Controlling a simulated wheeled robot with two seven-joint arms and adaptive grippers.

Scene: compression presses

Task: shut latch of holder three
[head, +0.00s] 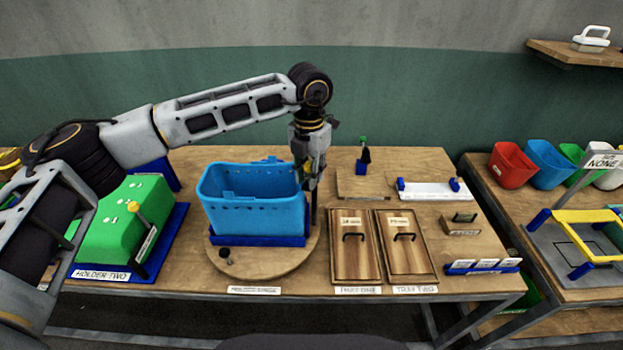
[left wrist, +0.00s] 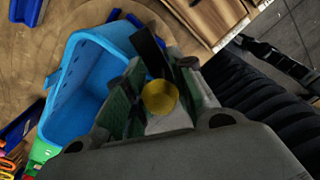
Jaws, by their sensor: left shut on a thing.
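A blue bin (head: 255,205) sits in a blue base (head: 258,240) on a round wooden board. The label (head: 254,290) in front is too small to read surely. My left gripper (head: 309,180) points down at the bin's right rim. In the left wrist view its fingers (left wrist: 158,98) are shut on a yellow knob (left wrist: 159,97) beside a dark lever (left wrist: 149,50). The blue bin (left wrist: 75,90) is next to the fingers there. The fingers and the bin hide much of the latch in the head view.
Green holder two (head: 128,215) stands left with its own yellow-knobbed lever (head: 133,207). Two wooden trays (head: 356,265) with handles lie right of the round board (head: 265,265). A white strip (head: 430,190) with blue ends lies behind. Another table with coloured bins (head: 548,163) stands right.

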